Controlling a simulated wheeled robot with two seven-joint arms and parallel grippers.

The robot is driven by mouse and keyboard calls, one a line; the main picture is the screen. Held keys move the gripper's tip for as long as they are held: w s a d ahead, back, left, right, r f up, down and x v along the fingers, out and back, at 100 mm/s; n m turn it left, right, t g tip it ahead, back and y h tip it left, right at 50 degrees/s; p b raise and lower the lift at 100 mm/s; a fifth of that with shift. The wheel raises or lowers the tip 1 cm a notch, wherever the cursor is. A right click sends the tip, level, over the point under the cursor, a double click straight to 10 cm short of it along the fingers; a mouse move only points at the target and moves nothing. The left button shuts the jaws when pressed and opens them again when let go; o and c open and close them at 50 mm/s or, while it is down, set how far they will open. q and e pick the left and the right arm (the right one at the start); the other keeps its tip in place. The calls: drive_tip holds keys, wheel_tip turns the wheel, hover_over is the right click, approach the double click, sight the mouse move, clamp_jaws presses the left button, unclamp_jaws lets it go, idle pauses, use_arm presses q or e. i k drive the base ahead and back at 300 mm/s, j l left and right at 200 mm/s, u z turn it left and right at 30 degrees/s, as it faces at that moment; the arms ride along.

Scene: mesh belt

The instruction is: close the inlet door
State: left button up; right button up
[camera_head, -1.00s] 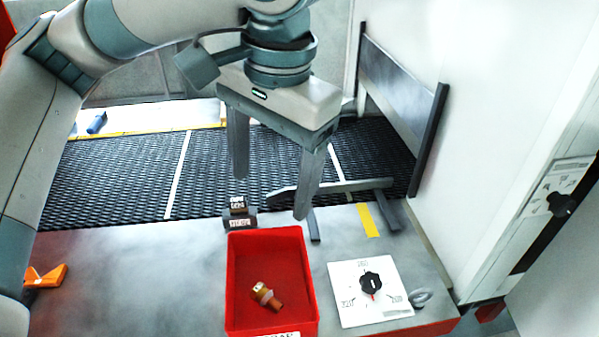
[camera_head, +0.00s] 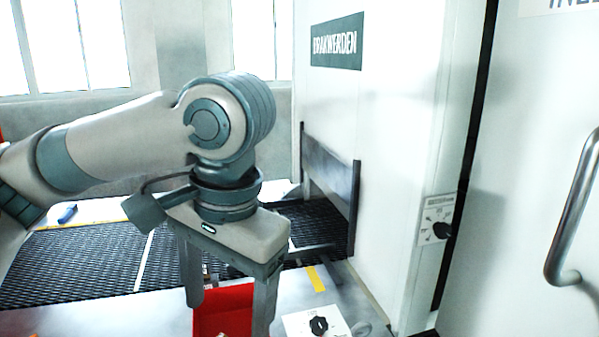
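The inlet door (camera_head: 530,150) is a large white panel at the right edge of the head view, with part of a label at its top. A curved metal handle (camera_head: 574,210) stands out from it. A dark vertical gap (camera_head: 462,160) shows between the door and the white oven housing (camera_head: 395,110), so it appears ajar. My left gripper (camera_head: 228,312) hangs fingers-down over the bench, left of the door and far from the handle. Its two fingers are apart, with nothing visible between them; the fingertips are near the red bin. My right gripper is out of view.
A black mesh belt (camera_head: 90,262) runs into the housing opening beside a dark side plate (camera_head: 328,180). A red bin (camera_head: 222,312) and a white dial plate (camera_head: 300,322) sit on the bench. A second dial plate (camera_head: 436,218) is on the housing edge.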

sight(525, 262)
drive_tip(key=k+l, duration=0.15)
drive_tip(key=k, duration=0.3)
drive_tip(key=k+l, duration=0.1)
drive_tip(key=k, duration=0.3)
drive_tip(key=k+l, duration=0.15)
drive_tip(key=k, duration=0.3)
